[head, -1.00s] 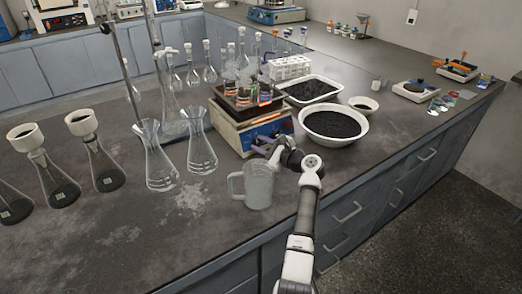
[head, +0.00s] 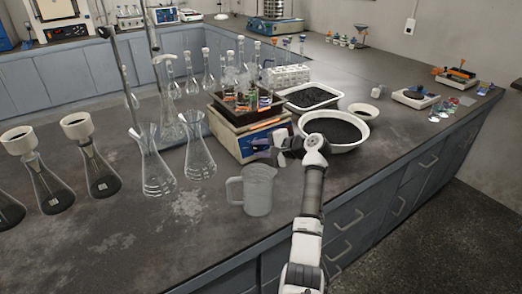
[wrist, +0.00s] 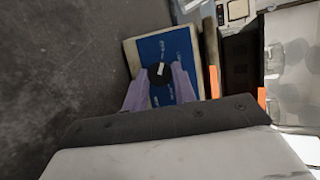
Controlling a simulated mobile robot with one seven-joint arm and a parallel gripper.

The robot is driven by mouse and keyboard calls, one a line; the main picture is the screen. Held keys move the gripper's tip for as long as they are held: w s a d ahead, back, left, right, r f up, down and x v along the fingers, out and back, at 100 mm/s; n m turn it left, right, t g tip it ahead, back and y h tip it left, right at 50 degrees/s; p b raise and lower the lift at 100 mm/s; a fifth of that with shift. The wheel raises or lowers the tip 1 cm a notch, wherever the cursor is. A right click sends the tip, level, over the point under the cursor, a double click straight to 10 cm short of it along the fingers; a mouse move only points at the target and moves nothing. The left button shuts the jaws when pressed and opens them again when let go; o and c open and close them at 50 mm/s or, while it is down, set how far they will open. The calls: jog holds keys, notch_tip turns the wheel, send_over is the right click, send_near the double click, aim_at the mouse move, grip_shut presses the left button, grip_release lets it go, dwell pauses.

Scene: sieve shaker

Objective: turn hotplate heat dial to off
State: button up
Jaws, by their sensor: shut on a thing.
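The hotplate (head: 228,143) stands on the bench with a cream body, a blue front panel and a dark tray of flasks on top. In the wrist view its blue panel (wrist: 151,52) faces me. The black heat dial (wrist: 160,75) has a white mark and sits between my purple fingers. My gripper (wrist: 161,82) is shut on the dial, with one finger on each side of it. In the head view my gripper (head: 266,148) is at the hotplate's front face and hides the dial. The panel's printing is too small to read.
A clear beaker with a handle (head: 258,190) stands close in front of the hotplate, left of my arm. A white bowl of black grains (head: 348,147) stands to the right. Glass flasks (head: 199,158) stand to the left.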

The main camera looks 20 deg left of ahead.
jog(key=shift+n+h, duration=0.4)
jog(key=shift+n, duration=0.7)
jog(key=o, duration=1)
jog(key=b+v, duration=0.2)
jog(key=v, duration=1.1)
jog(key=shift+s+d+r, duration=0.1)
jog(key=shift+d+r, duration=0.2)
